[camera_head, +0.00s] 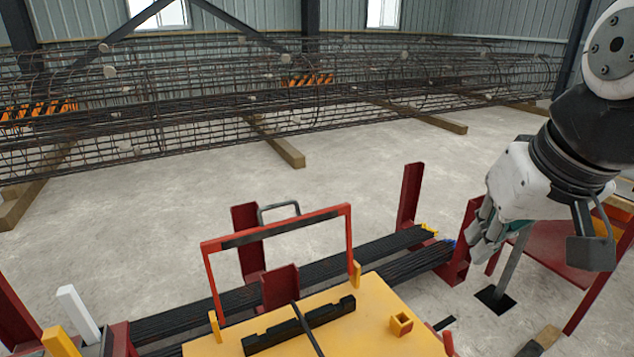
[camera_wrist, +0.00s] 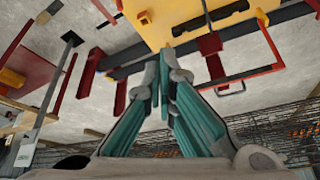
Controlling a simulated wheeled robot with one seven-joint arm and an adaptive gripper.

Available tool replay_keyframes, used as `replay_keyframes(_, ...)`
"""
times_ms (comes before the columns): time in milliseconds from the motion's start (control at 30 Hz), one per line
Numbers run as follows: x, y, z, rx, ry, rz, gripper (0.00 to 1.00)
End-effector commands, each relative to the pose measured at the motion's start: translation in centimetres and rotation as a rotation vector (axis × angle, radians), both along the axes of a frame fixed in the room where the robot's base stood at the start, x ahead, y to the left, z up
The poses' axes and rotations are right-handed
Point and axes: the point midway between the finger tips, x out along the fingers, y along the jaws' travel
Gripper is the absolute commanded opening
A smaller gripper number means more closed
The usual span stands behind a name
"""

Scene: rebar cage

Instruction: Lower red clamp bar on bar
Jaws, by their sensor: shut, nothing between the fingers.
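The red clamp bar (camera_head: 278,224) is a U-shaped frame with a black strip along its top. It stands raised, its legs at yellow brackets on the far edge of the yellow table (camera_head: 384,300). In the wrist view the red clamp bar (camera_wrist: 274,48) is at the right. A thin dark bar (camera_head: 308,331) lies across the black notched block (camera_head: 297,327) on the table. My gripper (camera_head: 477,242) is right of the clamp, apart from it, pointing down. In the wrist view its teal fingers (camera_wrist: 164,68) are together and empty.
Long black bars (camera_head: 390,256) lie in dark red uprights behind the table. A red stand (camera_head: 560,255) and a grey post (camera_head: 515,262) are close to my gripper. A rebar cage (camera_head: 250,95) on timbers fills the back. Bare floor lies between.

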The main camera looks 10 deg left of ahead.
Motion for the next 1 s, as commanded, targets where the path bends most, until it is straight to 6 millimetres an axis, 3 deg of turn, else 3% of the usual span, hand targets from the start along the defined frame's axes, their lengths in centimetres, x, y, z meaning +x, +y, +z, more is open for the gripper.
replay_keyframes(100,4.6,2.1,0.7,0.014,-0.017,0.044,0.0)
replay_keyframes(467,17.3,10.3,0.9,0.043,-0.086,0.166,0.0)
replay_keyframes(700,24.8,17.4,-1.2,0.053,-0.134,0.248,0.0)
replay_keyframes(1000,31.9,27.9,-5.9,0.056,-0.198,0.358,0.0)
